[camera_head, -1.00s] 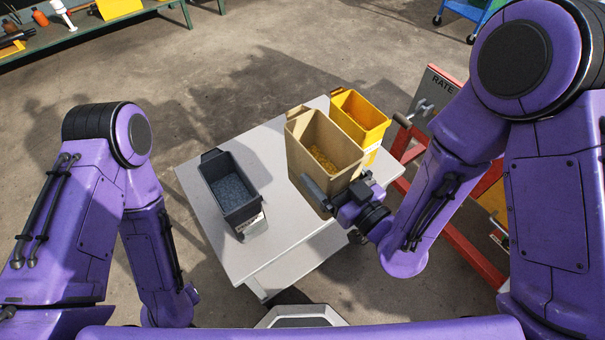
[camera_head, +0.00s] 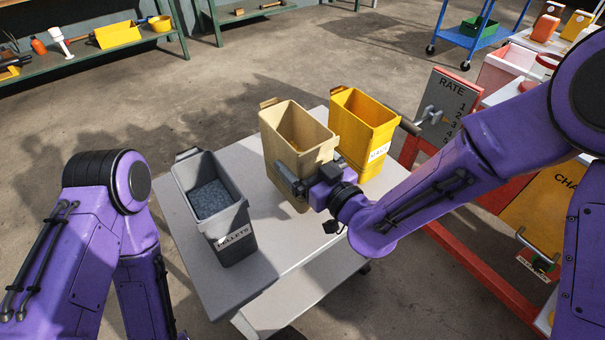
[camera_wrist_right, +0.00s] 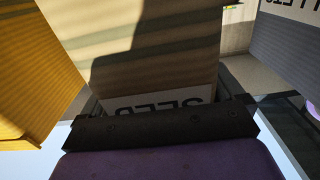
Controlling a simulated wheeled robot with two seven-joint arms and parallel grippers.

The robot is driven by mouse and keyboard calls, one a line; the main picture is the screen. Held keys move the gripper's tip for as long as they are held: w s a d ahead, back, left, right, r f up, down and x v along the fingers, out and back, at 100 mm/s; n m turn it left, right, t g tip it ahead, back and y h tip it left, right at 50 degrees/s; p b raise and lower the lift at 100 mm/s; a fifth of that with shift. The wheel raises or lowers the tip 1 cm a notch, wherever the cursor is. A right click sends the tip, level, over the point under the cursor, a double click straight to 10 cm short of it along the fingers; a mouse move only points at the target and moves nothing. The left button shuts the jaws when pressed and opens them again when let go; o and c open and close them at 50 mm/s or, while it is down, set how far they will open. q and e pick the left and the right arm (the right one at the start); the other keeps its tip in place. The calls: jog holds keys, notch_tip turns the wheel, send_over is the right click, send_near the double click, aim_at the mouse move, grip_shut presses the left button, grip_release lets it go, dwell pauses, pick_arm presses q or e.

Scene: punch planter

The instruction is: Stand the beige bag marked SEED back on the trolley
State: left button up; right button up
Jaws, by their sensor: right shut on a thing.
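A dark grey PELLETS container (camera_head: 228,229) stands on the trolley left of the bag. A yellow container (camera_head: 362,132) stands close on its right. A red-framed machine with a RATE plate (camera_head: 447,108) is at the trolley's right. The trolley's near top is bare.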

jog(key=f, duration=0.3)
jog(key=shift+w+a+f+b, duration=0.15)
jog(key=shift+w+f+b, duration=0.2)
jog(key=shift+f+b, duration=0.05)
jog(key=shift+r, duration=0.1)
jog(key=shift+s, duration=0.1)
